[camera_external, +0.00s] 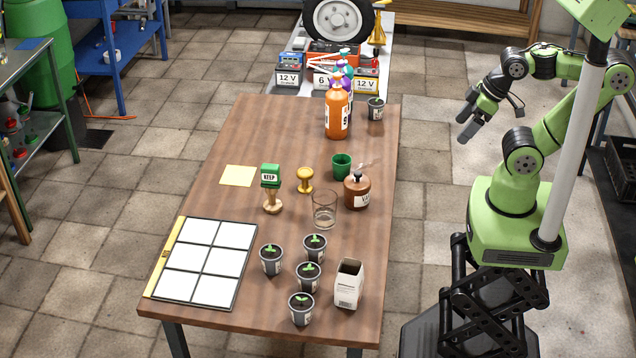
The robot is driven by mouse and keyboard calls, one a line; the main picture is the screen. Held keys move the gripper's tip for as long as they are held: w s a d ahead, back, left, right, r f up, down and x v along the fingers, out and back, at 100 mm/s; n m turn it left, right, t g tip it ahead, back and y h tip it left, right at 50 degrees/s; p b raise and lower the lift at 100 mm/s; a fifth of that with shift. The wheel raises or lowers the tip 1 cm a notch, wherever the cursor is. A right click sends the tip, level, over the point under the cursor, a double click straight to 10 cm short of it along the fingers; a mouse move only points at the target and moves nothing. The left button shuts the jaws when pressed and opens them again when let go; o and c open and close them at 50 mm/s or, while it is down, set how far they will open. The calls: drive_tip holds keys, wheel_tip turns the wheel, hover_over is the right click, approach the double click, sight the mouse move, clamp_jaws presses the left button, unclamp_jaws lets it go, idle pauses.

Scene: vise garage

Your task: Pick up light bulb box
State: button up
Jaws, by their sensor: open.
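The likely light bulb box (348,285) is a small white and grey carton with small dark print and an open top. It stands upright near the front right corner of the wooden table (222,140). Its print is too small to read. My gripper (470,129) is open and empty. It hangs in the air to the right of the table, well behind and to the right of the carton, and touches nothing.
Several seedling pots (308,276) stand just left of the carton. A clear glass (324,211), a brown bottle (357,191) and a green cup (341,166) stand behind it. A white-squared board (203,260) lies at the left. Floor between table and my base is clear.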

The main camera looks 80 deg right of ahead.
drive_tip(key=shift+o, duration=0.5)
drive_tip(key=m+g+y+b, duration=0.3)
drive_tip(key=m+y+b, duration=1)
drive_tip(key=m, duration=0.7)
approach(347, 287)
drive_tip(key=shift+g, duration=0.3)
drive_tip(key=b+x, duration=0.2)
drive_tip(key=x, duration=0.1)
drive_tip(key=b+x, duration=0.2)
drive_tip(key=x, duration=0.1)
drive_tip(key=b+x, duration=0.2)
drive_tip(key=x, duration=0.1)
drive_tip(key=shift+w+d+f, duration=0.2)
drive_tip(key=shift+w+f, duration=0.05)
drive_tip(key=shift+d+r, duration=0.1)
drive_tip(key=shift+c, duration=0.3)
drive_tip(key=c, duration=1)
